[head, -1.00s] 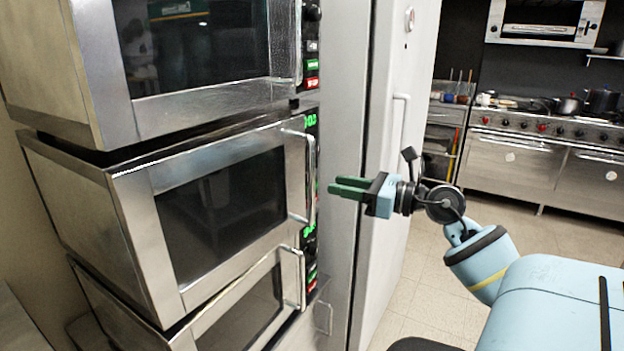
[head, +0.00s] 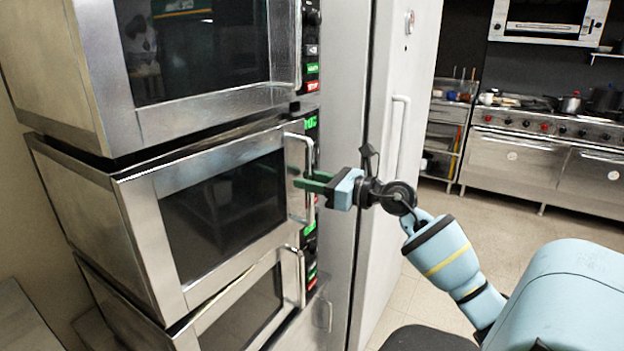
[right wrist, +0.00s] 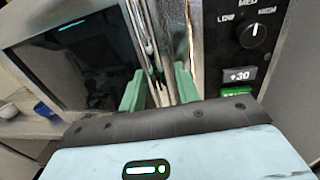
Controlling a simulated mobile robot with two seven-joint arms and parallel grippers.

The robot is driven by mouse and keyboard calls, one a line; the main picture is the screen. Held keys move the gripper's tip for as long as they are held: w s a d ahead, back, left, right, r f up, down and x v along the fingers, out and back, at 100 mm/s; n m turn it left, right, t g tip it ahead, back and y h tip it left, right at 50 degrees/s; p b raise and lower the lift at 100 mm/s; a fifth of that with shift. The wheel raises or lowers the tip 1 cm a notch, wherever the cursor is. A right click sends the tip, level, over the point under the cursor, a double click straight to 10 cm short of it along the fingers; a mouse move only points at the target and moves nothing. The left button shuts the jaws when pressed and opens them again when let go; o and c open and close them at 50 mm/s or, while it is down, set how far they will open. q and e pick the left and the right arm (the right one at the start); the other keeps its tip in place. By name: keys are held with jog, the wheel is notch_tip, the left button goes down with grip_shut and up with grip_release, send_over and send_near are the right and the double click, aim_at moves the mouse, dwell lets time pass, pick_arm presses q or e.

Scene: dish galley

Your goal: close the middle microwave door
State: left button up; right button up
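The middle microwave (head: 90,215) is in a stack of three, at the left of the head view. Its door (head: 225,205) has a dark window and a vertical metal bar handle (head: 309,160) at its right edge. The door is at or near its closed position; I cannot tell whether a small gap remains. My right gripper (head: 305,183) has green fingers, pointing left at the handle. In the right wrist view its fingers (right wrist: 158,90) are apart, with the metal handle (right wrist: 152,50) between them. Contact is unclear. My left gripper is not in view.
The upper microwave (head: 200,60) and lower microwave (head: 235,315) sit directly above and below. A control panel with a knob (right wrist: 254,34) is right of the handle. A tall pale cabinet (head: 405,130) stands right of the stack. A stove (head: 540,150) is farther back, across open floor.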

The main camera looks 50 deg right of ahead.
grip_shut()
dwell(0.4)
